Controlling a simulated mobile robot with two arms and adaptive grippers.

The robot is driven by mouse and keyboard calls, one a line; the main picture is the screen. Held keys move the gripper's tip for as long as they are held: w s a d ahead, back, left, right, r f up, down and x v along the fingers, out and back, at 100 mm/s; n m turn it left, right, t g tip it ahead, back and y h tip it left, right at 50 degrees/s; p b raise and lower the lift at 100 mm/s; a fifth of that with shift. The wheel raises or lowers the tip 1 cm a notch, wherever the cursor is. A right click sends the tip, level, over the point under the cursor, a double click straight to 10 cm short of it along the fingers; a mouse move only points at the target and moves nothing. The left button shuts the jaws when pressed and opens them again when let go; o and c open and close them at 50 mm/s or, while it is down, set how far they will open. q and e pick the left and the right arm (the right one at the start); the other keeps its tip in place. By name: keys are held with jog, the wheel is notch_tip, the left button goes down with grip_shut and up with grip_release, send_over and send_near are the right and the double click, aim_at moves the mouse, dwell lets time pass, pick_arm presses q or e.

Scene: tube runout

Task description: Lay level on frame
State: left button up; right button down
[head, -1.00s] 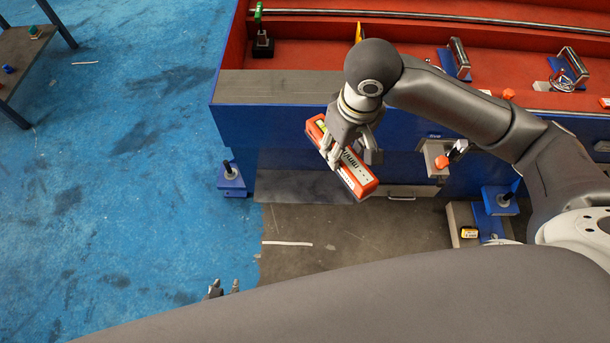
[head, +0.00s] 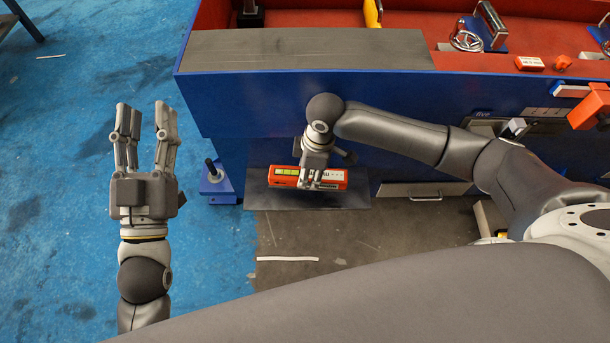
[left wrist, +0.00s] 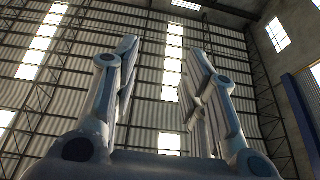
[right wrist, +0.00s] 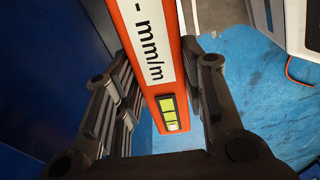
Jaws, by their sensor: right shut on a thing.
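The level (head: 287,177) is an orange-red bar with a white label and a yellow-green vial. My right gripper (head: 318,183) is shut on it near its middle, in front of the blue frame (head: 270,105). In the right wrist view the level (right wrist: 155,65) runs between the two fingers. In the head view it lies roughly crosswise over a dark plate (head: 270,198); I cannot tell whether it touches that plate. The frame's flat grey top (head: 300,50) is bare. My left gripper (head: 145,125) is open and empty, over the blue floor at the left.
A red-lined bed (head: 410,20) behind the grey top holds metal handles and small red parts. A blue foot with a bolt (head: 216,182) stands left of the plate. A drawer-like handle (head: 425,190) is to its right. A white strip (head: 288,259) lies on the floor.

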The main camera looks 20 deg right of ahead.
jog(key=f, duration=0.1)
jog(key=w+f, duration=0.1)
jog(key=shift+f+n+b, duration=0.4)
jog(key=shift+f, duration=0.1)
pick_arm(q)
jog(key=shift+t, duration=0.7)
jog(key=r, duration=0.1)
jog(key=s+r, duration=0.1)
jog(key=r, duration=0.2)
jog(key=shift+s+a, duration=0.3)
jog(key=shift+s, duration=0.05)
jog(key=shift+f, duration=0.1)
pick_arm(e)
jog(key=shift+p, duration=0.65)
jog(key=shift+f, duration=1.05)
pick_arm(q)
jog(key=shift+w+f+g+b, duration=0.15)
jog(key=shift+w+f+g, duration=0.2)
jog(key=shift+f+g, duration=0.25)
jog(key=shift+w+f+g+b, duration=0.15)
jog(key=shift+w+f+g, duration=0.25)
jog(key=shift+f, duration=0.4)
pick_arm(e)
jog(key=shift+f, duration=0.75)
